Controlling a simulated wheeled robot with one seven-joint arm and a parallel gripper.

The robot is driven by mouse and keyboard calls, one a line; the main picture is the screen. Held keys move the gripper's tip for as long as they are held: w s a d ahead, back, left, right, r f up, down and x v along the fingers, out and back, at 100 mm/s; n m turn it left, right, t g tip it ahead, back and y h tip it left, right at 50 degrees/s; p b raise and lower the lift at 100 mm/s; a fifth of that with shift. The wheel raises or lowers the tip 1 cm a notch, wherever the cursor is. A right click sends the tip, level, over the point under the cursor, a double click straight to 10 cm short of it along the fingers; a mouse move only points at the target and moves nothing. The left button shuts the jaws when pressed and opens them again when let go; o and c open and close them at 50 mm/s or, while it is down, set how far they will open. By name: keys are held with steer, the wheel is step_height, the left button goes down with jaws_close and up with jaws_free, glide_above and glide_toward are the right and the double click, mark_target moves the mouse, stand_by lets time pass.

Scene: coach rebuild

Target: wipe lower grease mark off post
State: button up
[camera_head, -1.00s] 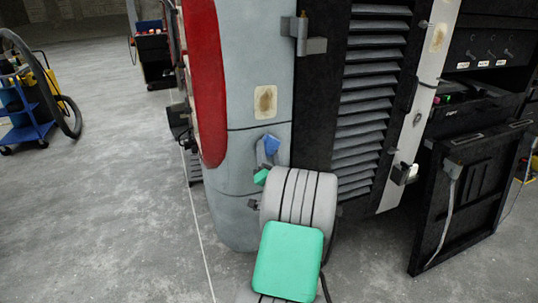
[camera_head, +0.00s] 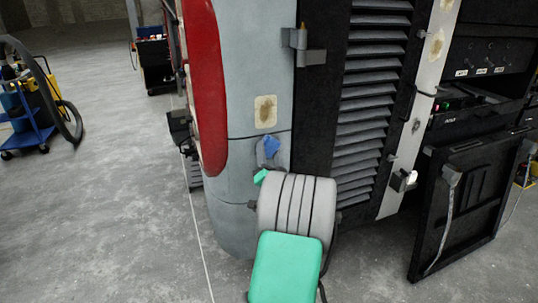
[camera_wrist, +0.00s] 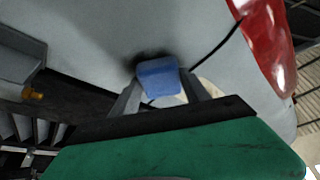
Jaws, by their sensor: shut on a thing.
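My gripper (camera_wrist: 155,98) is shut on a blue pad (camera_wrist: 158,77), which also shows in the head view (camera_head: 272,146). The pad is at the pale grey rounded coach corner (camera_head: 228,85), just below a dark seam. A dark smudge (camera_wrist: 150,57) shows on the grey surface by the pad in the wrist view; I cannot tell grease from shadow. Contact is also unclear. A cream patch with a brown mark (camera_head: 265,112) is above the pad. A pale post (camera_head: 439,35) at right carries an upper brownish mark (camera_head: 434,46) and a lower grey mark (camera_head: 416,126).
Black louvres (camera_head: 372,105) and a grey bracket (camera_head: 303,48) lie right of the corner. An open black panel (camera_head: 470,215) stands at lower right. A blue trolley (camera_head: 30,130) is far left. The concrete floor (camera_head: 120,210) at left is mostly clear.

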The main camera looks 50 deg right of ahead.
step_height(320, 180, down, 5)
steer(key=b, duration=0.5)
steer(key=shift+f, duration=0.2)
steer(key=s+a+b, duration=0.3)
steer(key=s+b, duration=0.1)
steer(key=s, duration=0.1)
steer(key=shift+b, duration=0.3)
steer(key=shift+s, duration=0.1)
